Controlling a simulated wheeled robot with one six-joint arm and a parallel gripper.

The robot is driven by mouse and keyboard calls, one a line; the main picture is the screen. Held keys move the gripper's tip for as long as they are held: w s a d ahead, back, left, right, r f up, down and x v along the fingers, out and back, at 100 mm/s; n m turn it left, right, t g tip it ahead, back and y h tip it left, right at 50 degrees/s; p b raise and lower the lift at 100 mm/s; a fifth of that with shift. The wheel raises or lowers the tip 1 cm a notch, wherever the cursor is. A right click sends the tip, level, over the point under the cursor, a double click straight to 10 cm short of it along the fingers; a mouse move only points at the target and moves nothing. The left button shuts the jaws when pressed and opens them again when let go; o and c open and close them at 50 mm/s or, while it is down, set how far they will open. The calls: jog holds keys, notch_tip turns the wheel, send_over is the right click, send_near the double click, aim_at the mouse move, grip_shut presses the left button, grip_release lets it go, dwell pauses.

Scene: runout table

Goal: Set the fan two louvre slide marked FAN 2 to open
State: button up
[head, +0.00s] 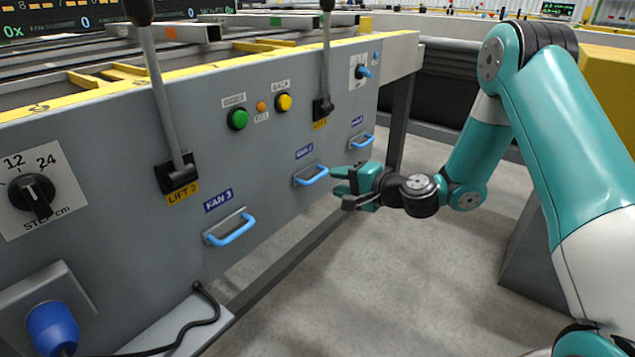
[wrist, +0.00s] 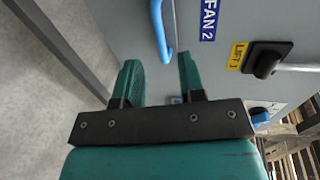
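The FAN 2 slide's blue handle (head: 311,176) is on the grey panel, below its blue label (head: 304,152), at the middle of the head view. In the wrist view the handle (wrist: 158,28) runs down from the top edge, beside the FAN 2 label (wrist: 209,18). My gripper (head: 338,180) is just right of the handle in the head view. In the wrist view my gripper (wrist: 158,62) has its two teal fingers apart with nothing held. The handle's lower end shows between the fingertips; I cannot tell whether they touch it.
The FAN 3 handle (head: 230,229) is to the left, and another blue handle (head: 361,142) is to the right. Lift levers (head: 165,100) stick out above. A green button (head: 238,119) and a yellow button (head: 284,102) sit between them. The floor (head: 400,270) in front is clear.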

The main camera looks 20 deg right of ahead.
aim_at(319, 178)
jog(key=b+x, duration=0.1)
jog(key=x, duration=0.5)
jog(key=shift+w+a+f, duration=0.1)
jog(key=shift+w+a, duration=0.1)
jog(key=shift+w, duration=0.1)
grip_shut()
